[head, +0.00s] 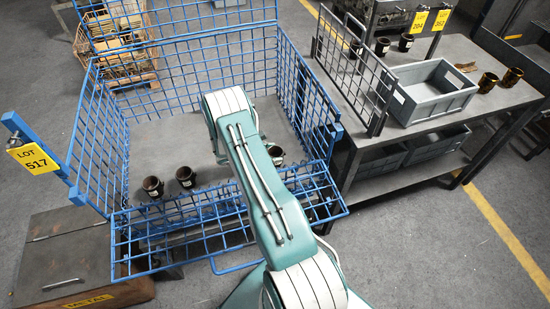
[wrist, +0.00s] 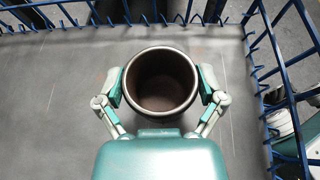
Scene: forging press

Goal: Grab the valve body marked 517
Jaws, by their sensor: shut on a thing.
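The blue wire basket (head: 90,130) fills the left and middle of the head view, with a yellow "LOT 517" sign (head: 34,158) at its left. Inside stand dark cup-like valve bodies with pale labels, two at the front left (head: 153,187) (head: 186,177) and one right of my arm (head: 276,155). In the wrist view my gripper (wrist: 161,88) is shut on a dark, round, open-topped valve body (wrist: 161,72), one finger on each side. My arm hides the gripper in the head view, and I cannot tell if the held piece is the one right of the arm.
A bench at the right holds a grey crate (head: 434,92), a wire rack (head: 350,65), and signs "204" (head: 418,22) and "352" (head: 440,20). Dark and brassy valve bodies (head: 487,82) stand on it. A metal box (head: 70,255) is at the front left. The basket's mesh walls surround my gripper.

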